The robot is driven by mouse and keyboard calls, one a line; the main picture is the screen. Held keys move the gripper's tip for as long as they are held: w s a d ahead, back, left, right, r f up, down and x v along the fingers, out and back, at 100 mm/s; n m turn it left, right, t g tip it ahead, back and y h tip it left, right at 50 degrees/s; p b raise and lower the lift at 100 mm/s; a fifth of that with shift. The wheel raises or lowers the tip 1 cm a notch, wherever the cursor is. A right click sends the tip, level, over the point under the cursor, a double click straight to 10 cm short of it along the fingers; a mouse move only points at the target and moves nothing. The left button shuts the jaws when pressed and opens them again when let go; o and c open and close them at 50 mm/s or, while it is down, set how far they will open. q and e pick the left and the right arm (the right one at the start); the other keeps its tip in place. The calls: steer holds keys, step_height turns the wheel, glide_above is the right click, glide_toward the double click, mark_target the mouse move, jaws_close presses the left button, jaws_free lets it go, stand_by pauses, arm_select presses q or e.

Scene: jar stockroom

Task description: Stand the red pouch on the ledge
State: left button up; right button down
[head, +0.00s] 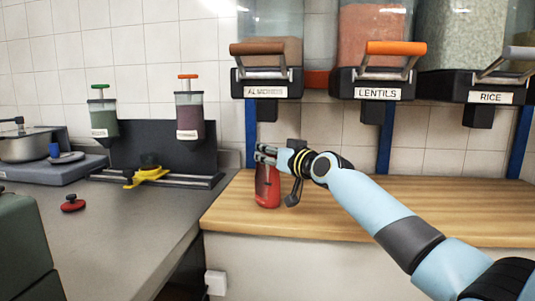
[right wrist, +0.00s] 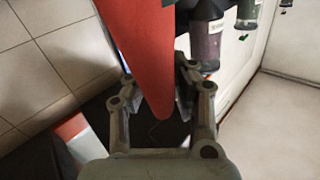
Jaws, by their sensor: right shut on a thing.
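The red pouch (head: 267,190) is upright in the head view, near the front left of the wooden ledge (head: 350,200). My right gripper (head: 264,153) is shut on its upper part. I cannot tell whether the pouch's bottom touches the wood. In the right wrist view the red pouch (right wrist: 143,50) runs down to a narrow end between the two fingers of the right gripper (right wrist: 160,95). My left gripper is not in view.
Dispensers labelled LENTILS (head: 378,93) and RICE (head: 490,97) hang above the ledge on blue posts. A dark rack (head: 165,150) with jars stands left, with a yellow item (head: 147,176) before it. A red lid-like piece (head: 73,204) lies on the grey counter. The ledge's right is clear.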

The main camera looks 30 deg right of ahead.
steer(key=c, duration=1.1)
jaws_free()
steer(key=shift+r, duration=0.15)
steer(key=s+p, duration=0.1)
steer(key=s, duration=0.3)
steer(key=s+d+p, duration=0.1)
steer(key=s+p, duration=0.1)
steer(key=s, duration=0.2)
steer(key=s+p, duration=0.1)
steer(key=s, duration=0.3)
steer(key=shift+d+p, duration=0.25)
steer(key=shift+p, duration=0.15)
